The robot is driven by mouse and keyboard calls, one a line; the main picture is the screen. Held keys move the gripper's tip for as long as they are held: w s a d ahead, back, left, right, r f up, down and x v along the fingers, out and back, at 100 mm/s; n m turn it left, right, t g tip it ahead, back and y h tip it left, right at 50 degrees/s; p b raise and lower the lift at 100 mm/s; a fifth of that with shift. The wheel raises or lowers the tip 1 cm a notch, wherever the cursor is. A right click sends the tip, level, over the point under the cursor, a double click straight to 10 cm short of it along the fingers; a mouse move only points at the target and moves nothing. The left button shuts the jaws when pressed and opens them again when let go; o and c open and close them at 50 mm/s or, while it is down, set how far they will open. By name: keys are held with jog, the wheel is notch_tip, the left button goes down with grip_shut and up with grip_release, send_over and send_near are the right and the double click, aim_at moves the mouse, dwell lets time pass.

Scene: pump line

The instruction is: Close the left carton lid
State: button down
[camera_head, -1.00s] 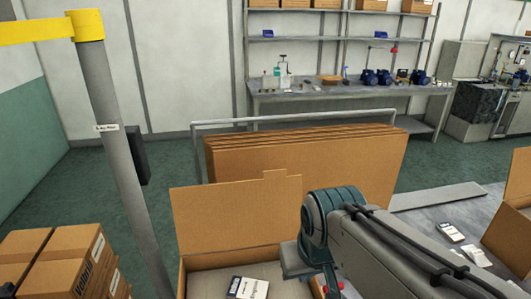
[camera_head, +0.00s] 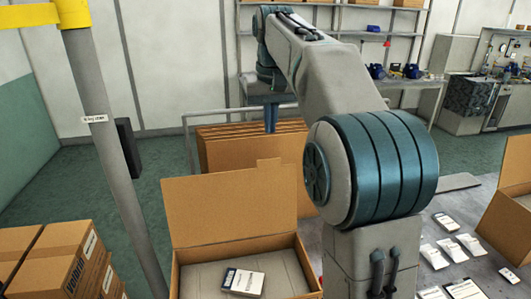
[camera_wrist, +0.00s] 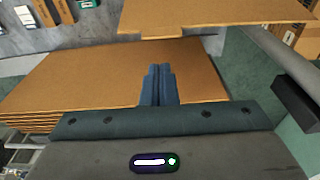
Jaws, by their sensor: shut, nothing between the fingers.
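The left carton (camera_head: 178,280) stands open on the table, with a grey lining and a white-labelled packet (camera_head: 243,282) inside. Its brown lid (camera_head: 215,212) stands upright at the carton's back, with a small tab on its top edge. The lid also shows at the top of the wrist view (camera_wrist: 215,14). My gripper (camera_head: 271,125) is beyond and above the lid's top edge, apart from it. In the wrist view the two blue fingers (camera_wrist: 160,82) are together with nothing between them.
A stack of flat cardboard sheets (camera_head: 225,150) stands behind the carton, below my gripper. A second open carton (camera_head: 508,222) is at the right, with several white packets (camera_head: 450,247) between. A grey post (camera_head: 125,185) and stacked boxes (camera_head: 60,245) stand at the left.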

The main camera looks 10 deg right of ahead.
jog(key=w, duration=0.4)
notch_tip(320, 180, down, 8)
jog(key=s+b, duration=0.2)
jog(key=s, duration=0.1)
jog(key=shift+a+f, duration=0.15)
jog(key=shift+f, duration=0.05)
dwell(0.4)
dwell(0.3)
